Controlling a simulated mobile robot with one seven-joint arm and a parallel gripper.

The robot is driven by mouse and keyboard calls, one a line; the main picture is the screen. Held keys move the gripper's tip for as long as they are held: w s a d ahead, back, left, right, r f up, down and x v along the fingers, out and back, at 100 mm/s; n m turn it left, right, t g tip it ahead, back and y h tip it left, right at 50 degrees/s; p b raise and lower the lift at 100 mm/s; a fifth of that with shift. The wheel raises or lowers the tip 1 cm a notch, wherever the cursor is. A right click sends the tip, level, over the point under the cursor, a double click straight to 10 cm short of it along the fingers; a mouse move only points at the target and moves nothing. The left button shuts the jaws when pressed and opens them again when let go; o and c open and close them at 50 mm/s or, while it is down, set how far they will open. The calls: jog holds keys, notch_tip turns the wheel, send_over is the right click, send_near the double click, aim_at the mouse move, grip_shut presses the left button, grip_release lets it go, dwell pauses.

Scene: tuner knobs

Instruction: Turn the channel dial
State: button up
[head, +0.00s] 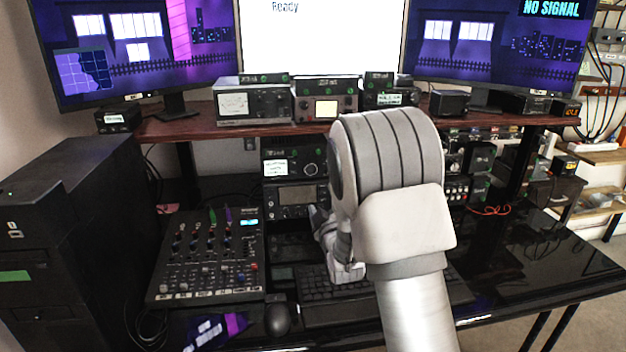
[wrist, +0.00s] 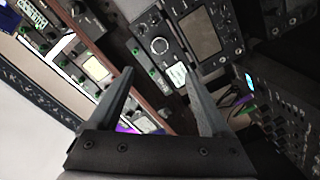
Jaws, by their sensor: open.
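A dark radio unit (head: 292,163) with a white label and a round dial (head: 311,169) sits under the shelf. The same dial, ringed in white, shows in the wrist view (wrist: 160,45). I cannot read which control is marked channel. My gripper (wrist: 158,74) is open and empty; its fingertips point toward the radio fronts, with the dial beyond the gap between them and apart from both. In the head view my gripper (head: 318,216) is low in front of the lower radio (head: 297,196), partly hidden behind my arm.
A mixer (head: 205,255) lies on the desk at left, beside a keyboard (head: 325,312) and mouse (head: 278,319). A wooden shelf (head: 170,128) overhangs the radios and carries several small devices. Monitors (head: 320,35) stand behind. The black desk at right (head: 540,260) is mostly clear.

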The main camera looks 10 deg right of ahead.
aim_at(311, 170)
jog(key=w, duration=1.7)
jog(key=shift+w+b, duration=0.1)
jog(key=shift+b, duration=0.25)
